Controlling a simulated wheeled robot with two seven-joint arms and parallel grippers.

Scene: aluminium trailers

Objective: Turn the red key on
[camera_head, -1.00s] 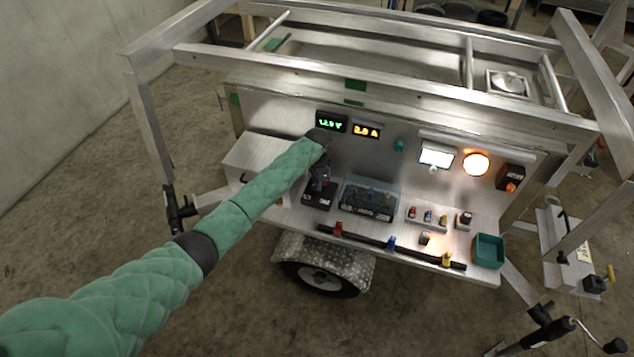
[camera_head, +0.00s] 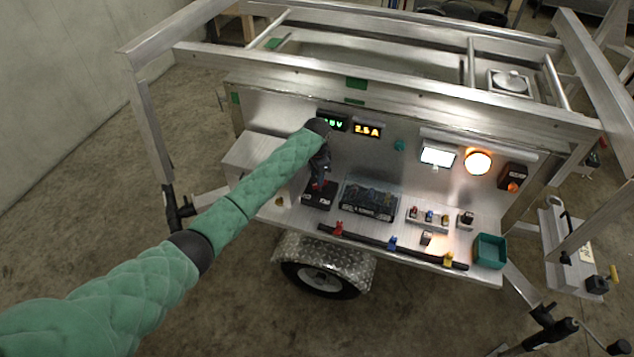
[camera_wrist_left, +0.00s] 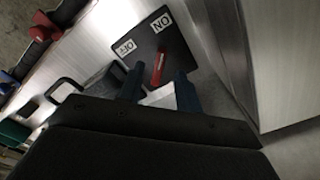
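The red key (camera_wrist_left: 158,68) stands on a black switch plate (camera_wrist_left: 180,50) with white OFF and ON labels, seen in the left wrist view. Its upper end there points toward the ON label (camera_wrist_left: 163,21). My left gripper (camera_wrist_left: 157,88) is open, its two dark fingertips apart on either side of the key's near end. I cannot tell whether they touch it. In the head view, my left gripper (camera_head: 319,178) points down over the black switch box (camera_head: 317,199) on the trailer shelf, partly hiding it. My right gripper is not in view.
Right of the switch box sit a clear-covered box (camera_head: 370,200), small connectors (camera_head: 428,216) and a green bin (camera_head: 489,251). A dark rail (camera_head: 370,240) with coloured clips runs along the shelf's front. A metal box (camera_head: 250,160) stands to the left.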

